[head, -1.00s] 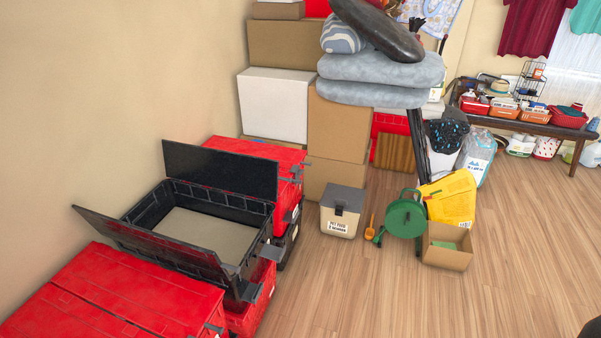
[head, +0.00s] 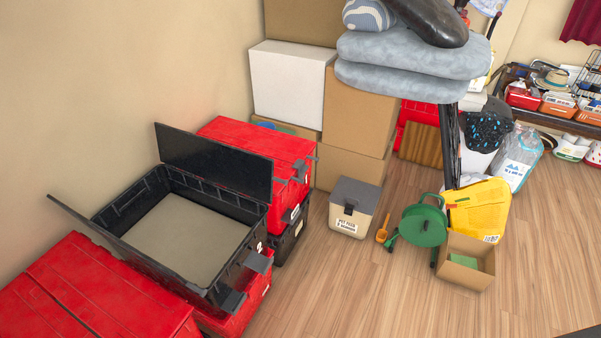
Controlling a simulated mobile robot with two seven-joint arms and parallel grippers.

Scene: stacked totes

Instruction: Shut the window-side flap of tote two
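An open black tote (head: 262,250) sits on top of a red tote (head: 250,308) by the wall at left. I take it as tote two, but no number is readable on it. Its far flap (head: 213,163) stands nearly upright at the back edge, on the side towards the far end of the room. Its near flap (head: 125,248) is also open, tilted outward above the neighbouring red lid. The inside shows a flat beige surface (head: 190,233). Neither of my grippers is in view.
Red-lidded totes stand before (head: 90,290) and behind (head: 262,150) the black one. A beige bin (head: 353,208), a green reel (head: 424,225) and a small cardboard box (head: 466,262) stand on the floor. Wooden floor (head: 370,290) right of the totes is clear.

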